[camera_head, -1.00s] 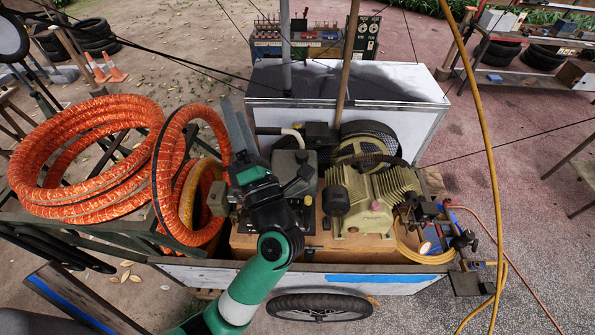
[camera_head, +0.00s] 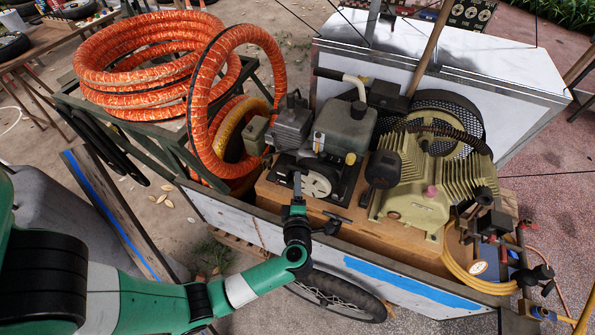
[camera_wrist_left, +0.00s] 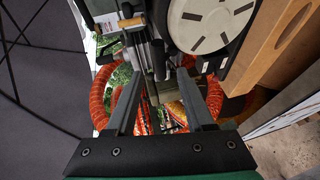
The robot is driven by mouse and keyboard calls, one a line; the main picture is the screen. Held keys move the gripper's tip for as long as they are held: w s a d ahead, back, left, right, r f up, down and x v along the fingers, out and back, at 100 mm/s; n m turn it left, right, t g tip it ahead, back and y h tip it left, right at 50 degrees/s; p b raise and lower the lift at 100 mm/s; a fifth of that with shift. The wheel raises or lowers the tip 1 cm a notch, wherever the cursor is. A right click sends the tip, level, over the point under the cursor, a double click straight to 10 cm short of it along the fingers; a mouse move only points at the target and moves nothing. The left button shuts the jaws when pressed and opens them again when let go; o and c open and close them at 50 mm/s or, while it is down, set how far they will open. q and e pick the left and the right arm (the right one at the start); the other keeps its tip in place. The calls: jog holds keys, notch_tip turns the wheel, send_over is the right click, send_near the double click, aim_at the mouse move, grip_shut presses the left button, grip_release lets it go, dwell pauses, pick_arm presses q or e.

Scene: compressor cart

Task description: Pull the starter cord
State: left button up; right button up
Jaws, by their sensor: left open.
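The small engine (camera_head: 345,130) sits on the cart with its pale slotted starter disc (camera_head: 318,184) facing me. The disc also shows large at the top of the left wrist view (camera_wrist_left: 205,22). My left gripper (camera_head: 297,182) is in front of the disc's left part, overlapping its edge in the head view. Its fingers (camera_wrist_left: 158,88) are spread apart in the left wrist view, below and left of the disc. Thin grey parts show beyond and between them. I cannot pick out the starter cord or its handle. My right gripper is not in view.
The cream compressor (camera_head: 425,185) stands right of the engine on a wooden base (camera_head: 400,222). The cart's front panel (camera_head: 380,275) rises below. Orange hose coils (camera_head: 150,65) lie at the left, with one loop near the engine. A yellow hose (camera_head: 455,272) is at the right.

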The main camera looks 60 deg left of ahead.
aim_at(297, 169)
pick_arm(q)
jog(key=b+x, duration=0.1)
jog(key=x, duration=0.6)
jog(key=shift+b, duration=0.3)
grip_shut()
dwell(0.9)
